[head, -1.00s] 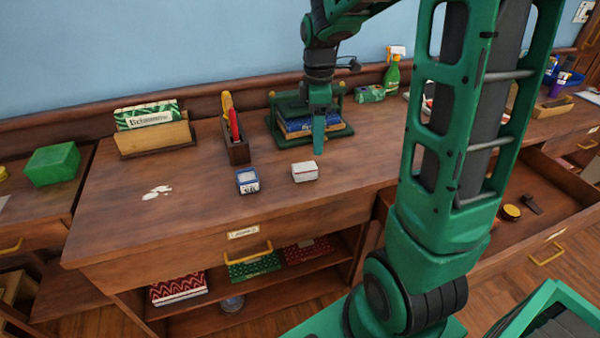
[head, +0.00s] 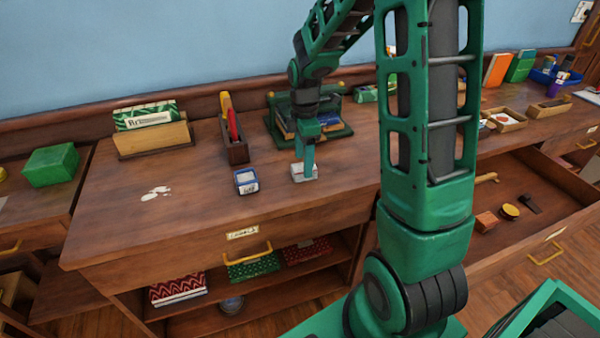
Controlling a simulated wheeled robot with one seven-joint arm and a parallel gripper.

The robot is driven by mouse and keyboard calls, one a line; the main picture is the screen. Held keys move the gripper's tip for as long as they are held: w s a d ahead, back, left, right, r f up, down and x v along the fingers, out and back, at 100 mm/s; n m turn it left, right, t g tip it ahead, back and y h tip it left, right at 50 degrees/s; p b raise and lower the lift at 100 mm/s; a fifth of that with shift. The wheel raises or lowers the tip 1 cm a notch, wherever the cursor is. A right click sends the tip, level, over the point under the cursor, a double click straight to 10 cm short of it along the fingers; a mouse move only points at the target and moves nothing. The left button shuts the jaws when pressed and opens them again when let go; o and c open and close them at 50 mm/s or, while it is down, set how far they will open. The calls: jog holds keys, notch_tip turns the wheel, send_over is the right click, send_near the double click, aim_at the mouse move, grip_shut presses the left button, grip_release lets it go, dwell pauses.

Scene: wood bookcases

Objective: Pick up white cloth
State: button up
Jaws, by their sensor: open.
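A small white block-like item with a thin dark line (head: 297,173), possibly the folded white cloth, lies on the wooden counter right of centre. My gripper (head: 308,166) points down over it from above, with a green finger in front of its right part. The jaws are open. I cannot tell whether the fingers touch the item or stand on both sides of it. Flat white patches (head: 157,193) also lie on the counter to the left.
A small blue-and-white box (head: 246,181) stands close to the left. Behind are a dark holder with red and yellow things (head: 235,150) and a green rack with books (head: 340,132). An open drawer (head: 535,228) juts out at right. The counter's left front is clear.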

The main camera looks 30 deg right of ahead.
jog(key=shift+f, duration=1.1)
jog(key=c, duration=1.1)
jog(key=shift+r, duration=0.1)
jog(key=shift+r, duration=0.6)
notch_tip(320, 180, up, 3)
jog(key=shift+w+f, duration=0.1)
jog(key=s+a+r, duration=0.2)
jog(key=a, duration=0.1)
jog(key=s+a+r, duration=0.2)
jog(key=s+a, duration=0.1)
jog(key=s+a+r, duration=0.2)
jog(key=a, duration=0.1)
jog(key=shift+s+a+r, duration=0.1)
jog(key=shift+s+r, duration=0.1)
jog(key=shift+r, duration=0.2)
